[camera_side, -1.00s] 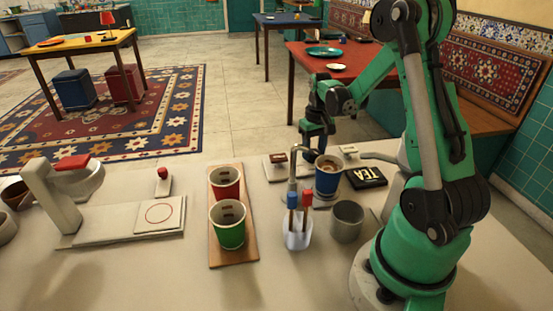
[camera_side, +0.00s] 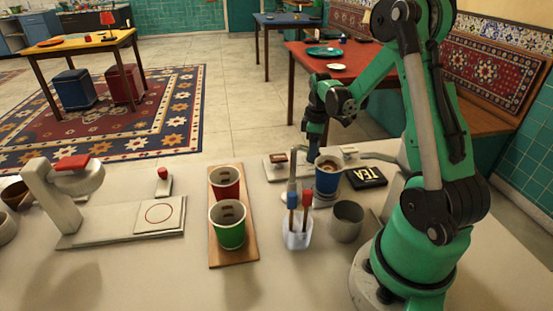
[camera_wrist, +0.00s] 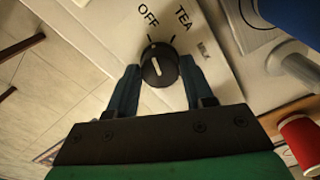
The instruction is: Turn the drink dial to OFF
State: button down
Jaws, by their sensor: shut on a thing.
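The drink dial (camera_wrist: 159,66) is a round black knob on a pale panel (camera_wrist: 105,22). The label OFF is printed above it to the left and TEA above it to the right, each with a tick mark. The white line on the knob tilts up and slightly left, toward the OFF tick. My gripper (camera_wrist: 159,80) is shut on the dial, one dark finger on each side. In the side view my gripper (camera_side: 316,138) points down behind the blue cup (camera_side: 327,180), and the dial is hidden there.
A metal spout (camera_side: 292,177) stands beside the blue cup. Red (camera_side: 225,184) and green (camera_side: 228,228) cups stand on a wooden board to the left.

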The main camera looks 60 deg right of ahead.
jog(key=shift+n, duration=0.6)
jog(key=shift+c, duration=1.7)
grip_release()
jog(key=shift+r, duration=2.8)
